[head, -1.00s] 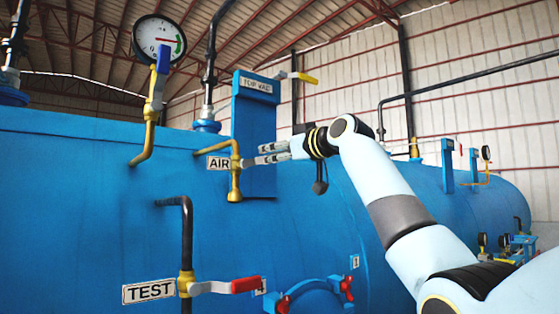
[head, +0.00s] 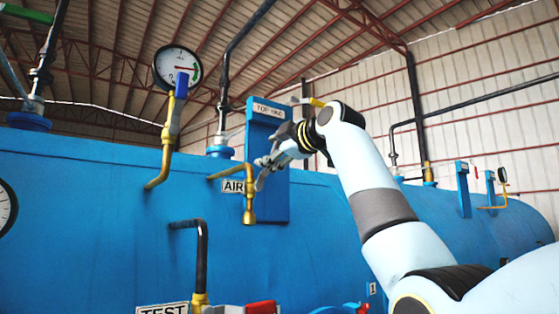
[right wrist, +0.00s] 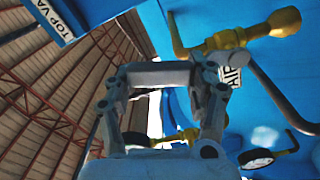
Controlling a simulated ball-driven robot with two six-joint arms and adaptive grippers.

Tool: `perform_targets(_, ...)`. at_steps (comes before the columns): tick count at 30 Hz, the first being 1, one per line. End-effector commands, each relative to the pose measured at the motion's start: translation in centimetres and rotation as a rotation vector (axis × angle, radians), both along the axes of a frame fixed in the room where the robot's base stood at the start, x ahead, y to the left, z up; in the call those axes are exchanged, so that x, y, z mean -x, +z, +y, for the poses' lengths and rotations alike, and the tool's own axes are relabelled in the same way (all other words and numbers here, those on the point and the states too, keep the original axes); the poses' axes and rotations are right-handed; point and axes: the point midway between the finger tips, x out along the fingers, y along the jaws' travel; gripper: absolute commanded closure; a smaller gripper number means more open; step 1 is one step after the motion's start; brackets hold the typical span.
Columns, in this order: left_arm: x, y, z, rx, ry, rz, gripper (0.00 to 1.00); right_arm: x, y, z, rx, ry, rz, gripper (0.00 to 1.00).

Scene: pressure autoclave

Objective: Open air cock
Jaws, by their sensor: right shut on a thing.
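The air cock is a brass pipe and valve body (head: 248,207) on the blue vessel, beside a white AIR label (head: 233,186). In the right wrist view the brass valve (right wrist: 235,38) is at upper right, with the AIR label (right wrist: 231,77) below it. My right gripper (head: 264,166) is at the cock's lever, just right of and above the valve body. It is shut on the lever, whose handle is largely hidden by the fingers. In the right wrist view my right gripper's fingers (right wrist: 160,78) close in from both sides. My left gripper is not in view.
A blue-handled valve (head: 180,88) under a round gauge (head: 178,68) is to the left. A red-handled TEST valve (head: 262,307) is below.

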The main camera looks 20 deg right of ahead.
Motion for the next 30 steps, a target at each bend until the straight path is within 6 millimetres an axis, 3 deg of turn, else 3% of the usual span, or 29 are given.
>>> perform_targets(12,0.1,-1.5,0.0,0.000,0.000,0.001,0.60,0.8,0.0,2.4,0.268,0.002,-0.096,1.00)
perform_targets(30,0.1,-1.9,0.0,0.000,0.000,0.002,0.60,1.0,-0.1,3.1,0.360,0.002,-0.126,1.00)
